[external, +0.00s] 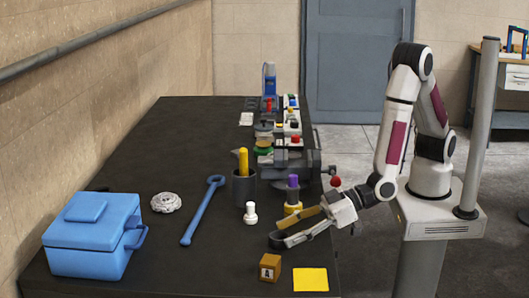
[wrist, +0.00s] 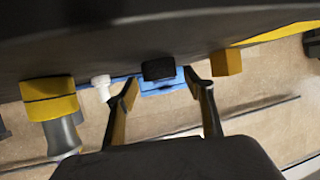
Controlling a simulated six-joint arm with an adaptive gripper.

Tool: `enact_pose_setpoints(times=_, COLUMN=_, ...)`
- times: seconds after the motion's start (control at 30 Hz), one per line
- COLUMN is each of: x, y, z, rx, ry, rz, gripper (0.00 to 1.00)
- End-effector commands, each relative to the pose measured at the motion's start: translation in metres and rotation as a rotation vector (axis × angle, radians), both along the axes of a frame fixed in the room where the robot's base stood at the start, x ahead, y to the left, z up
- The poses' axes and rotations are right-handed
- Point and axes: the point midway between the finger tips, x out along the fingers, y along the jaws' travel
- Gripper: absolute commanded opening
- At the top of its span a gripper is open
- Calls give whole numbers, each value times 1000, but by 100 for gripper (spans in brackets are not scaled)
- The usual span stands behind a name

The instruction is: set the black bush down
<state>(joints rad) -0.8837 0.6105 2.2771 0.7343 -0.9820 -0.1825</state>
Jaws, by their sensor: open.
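The black bush (wrist: 158,69) is a short dark piece between my fingers in the wrist view, which shows the scene upside down. It appears to stand on the dark table (wrist: 120,45), with a gap to the finger on each side. My gripper (wrist: 161,82) is open around it. In the external view my gripper (external: 278,239) is low over the near right part of the table (external: 150,190). The bush is hard to make out there against the dark surface.
An orange block (external: 269,267) and a yellow square (external: 310,280) lie nearer the camera. A white peg (external: 250,214), a purple-topped yellow piece (external: 292,205) and a dark cup (external: 244,188) stand behind. A blue wrench (external: 203,211) and blue toolbox (external: 92,248) are left.

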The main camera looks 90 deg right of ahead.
Motion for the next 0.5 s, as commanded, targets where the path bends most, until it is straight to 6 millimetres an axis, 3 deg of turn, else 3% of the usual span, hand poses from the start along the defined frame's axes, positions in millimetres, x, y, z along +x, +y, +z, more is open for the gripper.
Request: enact_pose_setpoints(times=0.5, x=-64, y=-14, z=28, rx=1, ry=0, rz=3, gripper=52)
